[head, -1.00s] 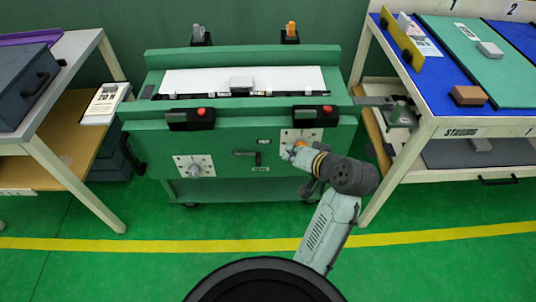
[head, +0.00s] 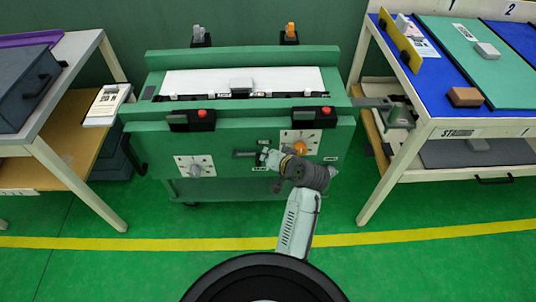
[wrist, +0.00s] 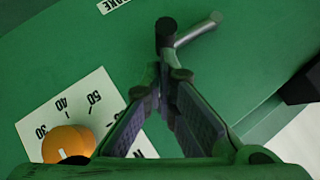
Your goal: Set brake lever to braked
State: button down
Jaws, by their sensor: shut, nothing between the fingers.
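The brake lever shows in the wrist view as a dark round-ended grip (wrist: 166,38) with a grey rod running up to the right. In the head view, a dark handle part (head: 244,153) shows on the green cabinet front, left of my gripper, which hides part of that area. My gripper (head: 263,156) is at the cabinet front; it also fills the lower middle of the wrist view (wrist: 168,78). Its fingers are shut with nothing between them. The fingertips appear right by the lever's grip; I cannot tell whether they touch. Part of a BRAKE label (wrist: 114,4) shows upside down.
An orange dial knob (head: 300,147) on a white scale plate sits right beside my wrist. A grey dial (head: 195,170) is at the left. Tables stand on both sides; the green floor in front is clear.

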dwell(0.3)
jog(key=shift+d+f+y+b, duration=0.15)
jog(key=shift+f+y+b, duration=0.15)
jog(key=shift+f+y, duration=0.1)
jog(key=shift+d+f+m, duration=0.1)
jog(key=shift+f+m, duration=0.15)
jog(key=shift+m, duration=0.15)
notch_tip(320, 180, down, 8)
jog(key=a+m+t+y+b, duration=0.1)
jog(key=m+t+y+b, duration=0.1)
jog(key=y+b, duration=0.3)
jog(key=m+b, duration=0.1)
jog(key=b, duration=0.1)
jog(key=shift+a+m+b, duration=0.15)
jog(key=shift+m+b, duration=0.2)
jog(key=shift+m, duration=0.05)
jog(key=shift+r, duration=0.1)
